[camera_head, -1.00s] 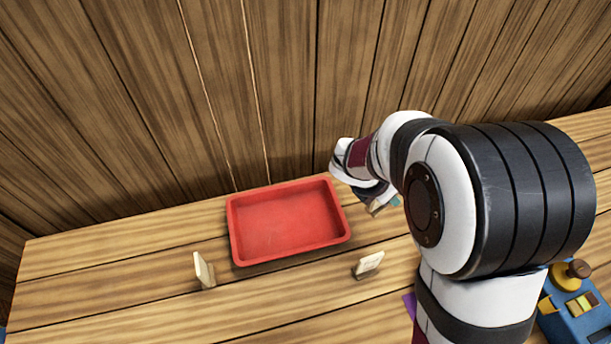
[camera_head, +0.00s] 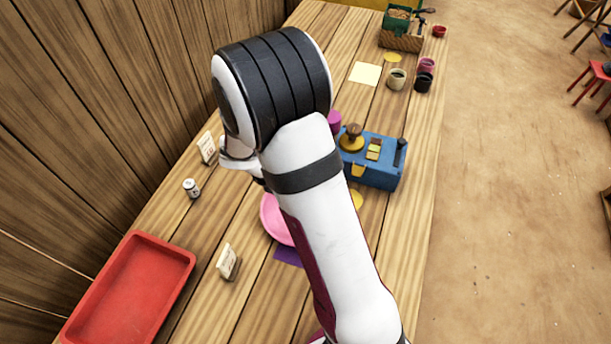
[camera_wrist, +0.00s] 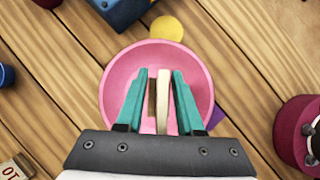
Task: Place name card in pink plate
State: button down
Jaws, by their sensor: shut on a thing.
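The name card (camera_wrist: 163,102), cream with a brown wooden back piece, is held upright between the teal fingers of my gripper (camera_wrist: 160,74). The pink plate (camera_wrist: 117,88) is a round shallow dish directly behind the card and fingers in the wrist view. The card appears over the plate; its height above the plate is hard to tell. In the head view the plate (camera_head: 273,217) is partly covered by my arm, and my gripper and the held card are hidden there.
Other cards stand on the table, one at the back (camera_head: 208,147) and one nearer (camera_head: 228,262). A small jar (camera_head: 191,187), a red tray (camera_head: 160,248), a blue device (camera_head: 372,178), and a purple cloth (camera_head: 288,256) are around the plate. Cups (camera_head: 397,78) stand farther off.

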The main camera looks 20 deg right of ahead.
jog(key=shift+f, duration=2.4)
jog(key=shift+c, duration=2.3)
grip_release()
jog(key=shift+r, duration=0.1)
notch_tip(320, 180, up, 6)
jog(key=shift+w, duration=0.1)
jog(key=shift+r, duration=0.45)
